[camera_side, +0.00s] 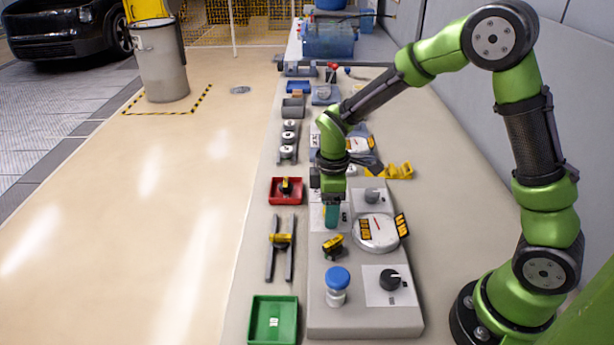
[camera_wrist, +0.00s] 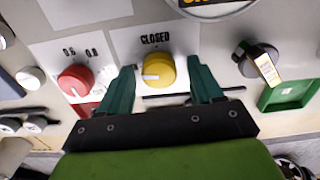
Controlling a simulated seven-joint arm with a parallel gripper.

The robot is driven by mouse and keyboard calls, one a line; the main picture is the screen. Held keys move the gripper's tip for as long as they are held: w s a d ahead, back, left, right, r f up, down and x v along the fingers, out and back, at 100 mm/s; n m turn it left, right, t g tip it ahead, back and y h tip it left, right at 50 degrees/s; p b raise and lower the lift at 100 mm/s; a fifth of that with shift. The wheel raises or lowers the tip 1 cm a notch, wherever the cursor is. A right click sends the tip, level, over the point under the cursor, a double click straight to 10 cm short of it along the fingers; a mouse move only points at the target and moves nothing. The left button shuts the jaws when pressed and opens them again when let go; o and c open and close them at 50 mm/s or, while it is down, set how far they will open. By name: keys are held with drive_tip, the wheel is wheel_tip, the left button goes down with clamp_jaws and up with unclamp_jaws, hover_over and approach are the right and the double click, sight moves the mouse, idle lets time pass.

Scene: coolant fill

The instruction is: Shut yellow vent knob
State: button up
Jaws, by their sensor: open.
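The yellow vent knob (camera_wrist: 158,70) shows in the wrist view on a pale plate, below the printed word CLOSED (camera_wrist: 156,38). A white mark on the knob lies toward its left side, not toward the word. My gripper (camera_wrist: 161,66) is open, with one teal finger on each side of the knob. Small gaps seem to show between fingers and knob; I cannot tell their height exactly. In the side view my gripper (camera_side: 332,215) points down at a white plate on the grey panel, and the knob is hidden there.
A black part with a yellow tag (camera_side: 334,246) stands near my gripper. A round gauge (camera_side: 378,232), blue-capped valve (camera_side: 337,284), black knob (camera_side: 390,280) and green tray (camera_side: 273,320) are close by.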

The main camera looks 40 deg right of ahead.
drive_tip(key=c, duration=1.1)
drive_tip(key=shift+o, duration=0.2)
